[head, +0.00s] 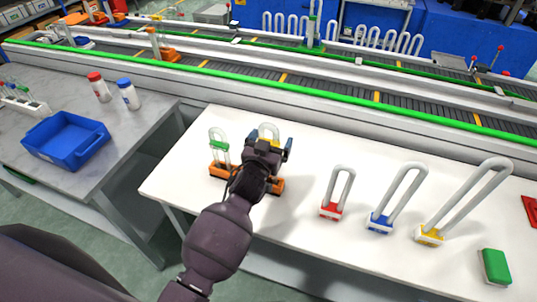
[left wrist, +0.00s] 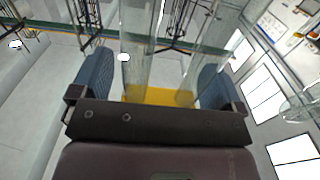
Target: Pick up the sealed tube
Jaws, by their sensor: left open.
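My left gripper (head: 271,146) is at a pale U-shaped tube (head: 268,128) with a yellow part, standing over an orange base. Much of this tube is hidden behind the gripper. In the left wrist view the gripper (left wrist: 150,72) is open, its two blue-grey fingers apart. Two clear tube legs (left wrist: 137,50) and a yellow piece (left wrist: 158,96) show between them. I cannot tell whether the fingers touch the tube. Another U-shaped tube with a green collar (head: 219,146) stands in an orange base to the left. My right gripper is not in view.
U-shaped tubes with red (head: 331,210), blue (head: 379,222) and yellow (head: 429,236) bases stand to the right on the white table (head: 300,250). A green block (head: 495,266) lies near its front edge. A blue bin (head: 66,140) sits on the grey table. A conveyor runs behind.

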